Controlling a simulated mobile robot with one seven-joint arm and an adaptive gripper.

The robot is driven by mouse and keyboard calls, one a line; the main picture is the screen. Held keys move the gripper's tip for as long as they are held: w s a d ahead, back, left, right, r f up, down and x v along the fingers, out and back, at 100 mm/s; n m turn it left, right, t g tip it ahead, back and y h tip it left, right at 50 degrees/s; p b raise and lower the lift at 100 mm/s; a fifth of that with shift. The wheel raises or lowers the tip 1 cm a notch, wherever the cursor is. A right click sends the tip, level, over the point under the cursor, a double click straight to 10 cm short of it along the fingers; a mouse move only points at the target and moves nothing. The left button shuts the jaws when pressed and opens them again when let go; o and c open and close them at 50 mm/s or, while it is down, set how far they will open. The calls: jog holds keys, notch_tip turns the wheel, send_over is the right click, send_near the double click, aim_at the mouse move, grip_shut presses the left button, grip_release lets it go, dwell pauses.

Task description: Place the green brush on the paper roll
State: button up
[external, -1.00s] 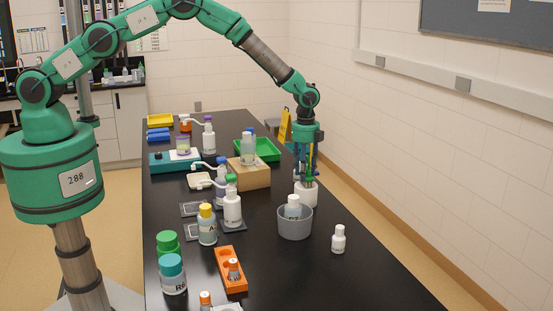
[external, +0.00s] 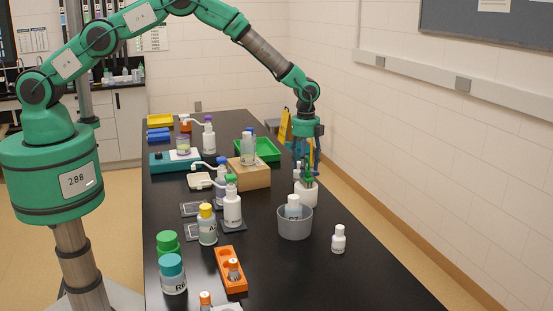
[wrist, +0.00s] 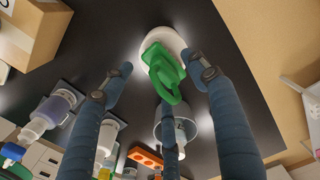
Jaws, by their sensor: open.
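A white paper roll (external: 306,196) stands on the black bench behind the grey pot. It shows as a pale rounded shape in the wrist view (wrist: 166,38). The green brush (wrist: 163,72) appears over the roll in the wrist view, with a looped end toward the camera. In the external view, only a small bit of green shows at the roll's top, and the fingers partly hide it. I cannot tell exactly how the brush touches the roll. My gripper (wrist: 165,90) is open, its dark blue fingers spread around the brush with gaps on both sides. It is above the roll in the external view (external: 308,172).
A grey pot (external: 295,223) with a white bottle (external: 293,206) stands just in front of the roll. A small white bottle (external: 338,239) is at the right. A cardboard box (external: 250,174) and green tray (external: 264,149) lie to the left. The bench's right edge is close.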

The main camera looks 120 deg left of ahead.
notch_tip(320, 180, up, 10)
jog(key=b, duration=0.1)
dwell(0.4)
dwell(0.5)
jog(key=shift+r, duration=0.1)
